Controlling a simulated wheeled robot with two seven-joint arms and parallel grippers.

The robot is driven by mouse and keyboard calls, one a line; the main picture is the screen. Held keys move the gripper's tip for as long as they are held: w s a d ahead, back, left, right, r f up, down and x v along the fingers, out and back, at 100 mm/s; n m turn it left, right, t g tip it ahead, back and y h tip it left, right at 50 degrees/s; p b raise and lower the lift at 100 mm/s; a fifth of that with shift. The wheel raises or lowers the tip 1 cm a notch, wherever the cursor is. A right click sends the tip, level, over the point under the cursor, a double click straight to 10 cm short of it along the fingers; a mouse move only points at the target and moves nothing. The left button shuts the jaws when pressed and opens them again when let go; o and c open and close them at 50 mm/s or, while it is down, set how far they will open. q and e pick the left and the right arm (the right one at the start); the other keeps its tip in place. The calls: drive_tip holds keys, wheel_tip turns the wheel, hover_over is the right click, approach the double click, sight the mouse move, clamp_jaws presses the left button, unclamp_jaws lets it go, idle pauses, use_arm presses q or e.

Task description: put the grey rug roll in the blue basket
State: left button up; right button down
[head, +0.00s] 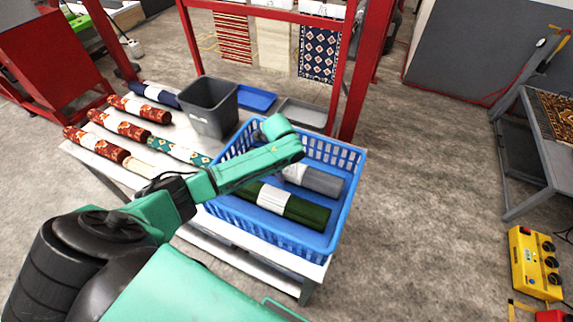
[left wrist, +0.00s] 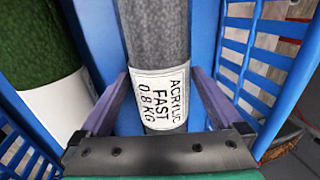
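The grey rug roll (head: 322,181) lies inside the blue basket (head: 349,160), beside a dark green rug roll (head: 306,212). Both rolls have white labels. In the left wrist view the grey roll (left wrist: 156,40) runs between the two purple fingers of my left gripper (left wrist: 160,78); its label reads "ACRYLIC FAST 0.8 KG". The fingers stand apart, one on each side of the roll, with strips of blue basket floor showing between. In the head view my left arm reaches over the basket and hides the gripper and part of the roll. My right gripper is not in view.
On the white table left of the basket lie several red patterned rolls (head: 118,124), a teal patterned roll (head: 180,151) and a navy roll (head: 155,94). A grey bin (head: 209,107) and shallow trays (head: 303,114) stand behind. A red frame (head: 357,75) rises beyond the basket.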

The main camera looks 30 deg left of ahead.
use_arm(q)
drive_tip(key=v, duration=1.2)
